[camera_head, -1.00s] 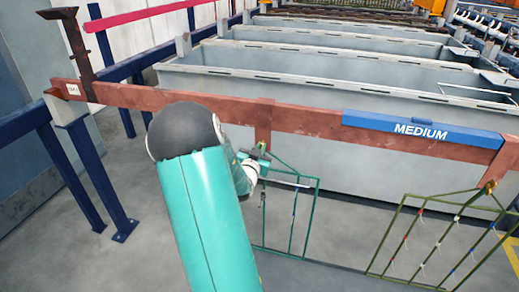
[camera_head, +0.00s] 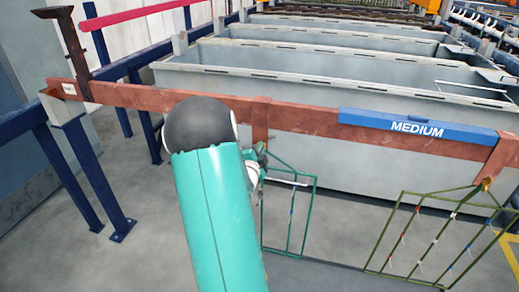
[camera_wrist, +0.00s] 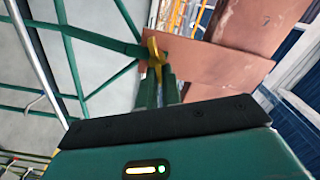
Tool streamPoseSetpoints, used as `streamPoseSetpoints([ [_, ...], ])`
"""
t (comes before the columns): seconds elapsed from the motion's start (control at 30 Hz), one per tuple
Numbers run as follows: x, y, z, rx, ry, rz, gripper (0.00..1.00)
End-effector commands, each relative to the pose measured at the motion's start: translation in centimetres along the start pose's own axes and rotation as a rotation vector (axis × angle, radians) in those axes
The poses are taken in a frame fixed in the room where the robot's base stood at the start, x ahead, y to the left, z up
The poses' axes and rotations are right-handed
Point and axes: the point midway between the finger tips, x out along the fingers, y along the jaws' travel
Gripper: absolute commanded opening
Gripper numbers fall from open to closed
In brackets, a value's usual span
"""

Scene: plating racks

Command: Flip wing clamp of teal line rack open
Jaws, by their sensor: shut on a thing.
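The teal line rack (camera_head: 290,182) hangs from a copper-brown hanger on the horizontal bar, just right of my arm in the head view. Its green frame also shows in the wrist view (camera_wrist: 75,62). A yellow wing clamp (camera_wrist: 153,50) sits in the wrist view where the frame meets the copper plate (camera_wrist: 205,58). My gripper (camera_wrist: 158,85) has its two dark green fingers close together at the lower end of the clamp. They are shut on the clamp, though the exact contact is small and partly hidden. In the head view my arm hides most of the gripper (camera_head: 262,158).
The copper-brown bar (camera_head: 300,120) runs across in front of grey tanks (camera_head: 320,95). A blue "MEDIUM" label block (camera_head: 418,123) sits on it. A second, olive green rack (camera_head: 430,238) hangs at the right. Blue posts (camera_head: 95,180) stand at the left. The floor below is clear.

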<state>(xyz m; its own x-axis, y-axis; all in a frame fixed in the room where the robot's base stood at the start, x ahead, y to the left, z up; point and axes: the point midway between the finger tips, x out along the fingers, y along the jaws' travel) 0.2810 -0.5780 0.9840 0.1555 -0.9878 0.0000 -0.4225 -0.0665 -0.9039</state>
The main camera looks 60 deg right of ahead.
Motion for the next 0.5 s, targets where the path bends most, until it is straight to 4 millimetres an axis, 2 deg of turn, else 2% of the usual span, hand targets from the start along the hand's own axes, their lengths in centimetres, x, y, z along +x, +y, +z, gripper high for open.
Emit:
streamPoseSetpoints([
  [0.2, 0.0, 0.34, 0.02, 0.191, 0.0, 0.0, 0.0],
  [0.5, 0.0, 0.59, 0.13, 0.378, -0.001, 0.001, 0.0],
])
